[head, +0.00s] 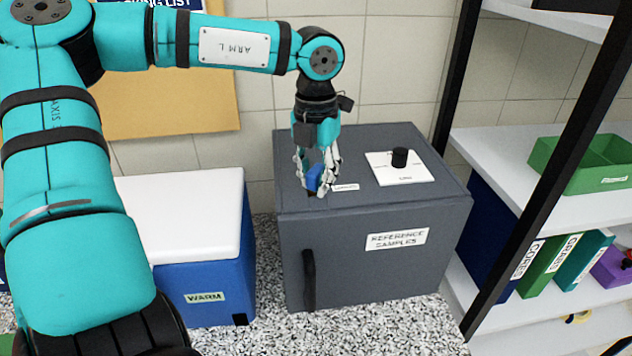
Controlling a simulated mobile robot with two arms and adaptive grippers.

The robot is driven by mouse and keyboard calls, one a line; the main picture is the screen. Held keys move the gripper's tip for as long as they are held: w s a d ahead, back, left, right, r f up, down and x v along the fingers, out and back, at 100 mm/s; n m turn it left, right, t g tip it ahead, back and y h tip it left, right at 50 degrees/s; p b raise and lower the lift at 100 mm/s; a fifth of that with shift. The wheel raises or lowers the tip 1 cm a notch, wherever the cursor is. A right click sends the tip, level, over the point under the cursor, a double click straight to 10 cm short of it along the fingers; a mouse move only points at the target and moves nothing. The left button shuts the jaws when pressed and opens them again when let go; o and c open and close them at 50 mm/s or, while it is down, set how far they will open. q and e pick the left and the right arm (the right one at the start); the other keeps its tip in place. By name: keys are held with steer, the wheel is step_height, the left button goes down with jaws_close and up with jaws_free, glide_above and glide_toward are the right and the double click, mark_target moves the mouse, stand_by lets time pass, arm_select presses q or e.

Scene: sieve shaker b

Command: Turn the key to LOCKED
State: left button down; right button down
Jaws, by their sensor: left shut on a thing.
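My left gripper (316,185) points down at the top of a grey cabinet (305,244) labelled REFERENCE SAMPLES. It is shut on the blue key (313,179), near the top's front left edge. A small white label (346,187) lies just right of the fingers; its word is too small to read. The fingers partly cover the key and its lock, so I cannot tell which way the key points. The cabinet door, with a black vertical handle (309,280), looks closed. My right gripper is not in view.
A black knob (399,158) on a white plate (387,170) sits on the cabinet's right top. A blue box with a white lid (190,215), labelled WARM, stands left. Shelving with a green tray (590,165) and binders (545,266) stands right. Speckled counter shows in front.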

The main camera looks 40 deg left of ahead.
arm_select(q)
steer(key=shift+m, duration=0.6)
steer(key=m, duration=0.5)
steer(key=shift+m+b, duration=0.3)
steer(key=shift+b, duration=0.05)
steer(key=m, duration=0.3)
steer(key=shift+m, duration=0.7)
steer(key=m, duration=0.3)
steer(key=c, duration=1.1)
jaws_free()
